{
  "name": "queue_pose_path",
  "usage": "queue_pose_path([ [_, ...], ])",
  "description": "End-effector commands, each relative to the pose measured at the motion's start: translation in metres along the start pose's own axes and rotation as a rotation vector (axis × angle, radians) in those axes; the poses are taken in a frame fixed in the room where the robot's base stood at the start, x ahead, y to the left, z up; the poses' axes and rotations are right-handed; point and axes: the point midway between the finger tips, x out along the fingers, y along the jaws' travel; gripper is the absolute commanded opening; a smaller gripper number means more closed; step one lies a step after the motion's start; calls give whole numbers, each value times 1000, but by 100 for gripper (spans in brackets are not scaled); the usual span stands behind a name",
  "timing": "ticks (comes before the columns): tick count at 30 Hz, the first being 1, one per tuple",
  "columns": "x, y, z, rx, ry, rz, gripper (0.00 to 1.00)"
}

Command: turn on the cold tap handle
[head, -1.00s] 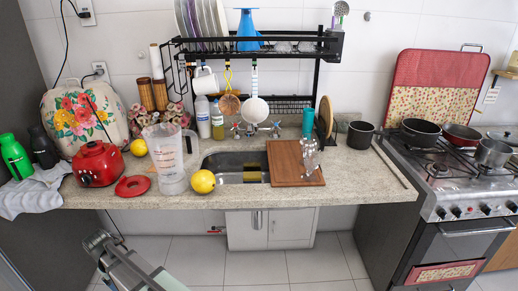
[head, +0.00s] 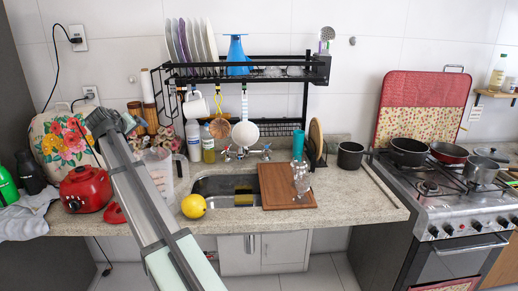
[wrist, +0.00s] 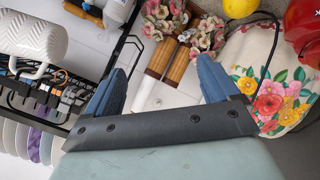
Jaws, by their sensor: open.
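The tap sits behind the sink, with its left handle (head: 226,153) and right handle (head: 266,149) showing small in the head view. I cannot tell which one is cold. The sink basin (head: 215,184) is in front of them. My gripper (wrist: 160,82) is open in the wrist view, with two blue fingers spread and nothing between them. In the head view, my arm rises over the left of the counter, well left of the tap. The tap handles do not show in the wrist view.
A clear jug (head: 158,170) stands partly behind my arm. A yellow fruit (head: 193,206) sits left of the sink, and a wooden board (head: 285,190) lies over its right. A black rack (head: 285,68) with hanging utensils is above the tap. Wooden mills (wrist: 162,60) lie beyond my fingers.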

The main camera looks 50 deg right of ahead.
Motion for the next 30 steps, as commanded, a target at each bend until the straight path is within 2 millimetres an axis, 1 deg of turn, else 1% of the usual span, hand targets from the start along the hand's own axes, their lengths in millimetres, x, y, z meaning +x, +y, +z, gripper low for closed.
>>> queue_pose_path([
  [1,4,47,-18,13,30,67,89],
  [2,5,72,-25,15,46,103,89],
  [3,5,104,-31,16,60,150,89],
  [4,5,127,-33,14,68,183,89],
  [5,5,149,-33,11,70,215,89],
  [6,6,176,-31,6,67,252,89],
  [7,6,195,-27,0,61,277,89],
  [8,7,212,-21,-7,50,298,89],
  [9,9,233,-11,-15,29,323,89],
  [11,13,259,8,-32,-12,348,89],
  [12,16,274,22,-42,-42,360,89],
  [14,20,293,45,-58,-92,369,89],
  [15,23,304,62,-68,-129,371,89],
  [17,26,321,88,-84,-186,371,89],
  [18,29,332,107,-94,-226,369,89],
  [20,32,347,137,-109,-289,359,89],
  [21,33,357,158,-119,-333,351,89],
  [23,34,371,189,-132,-398,334,89],
  [24,34,380,210,-141,-440,321,89],
  [27,33,399,257,-160,-535,282,89],
  [30,32,413,294,-170,-605,242,89],
])
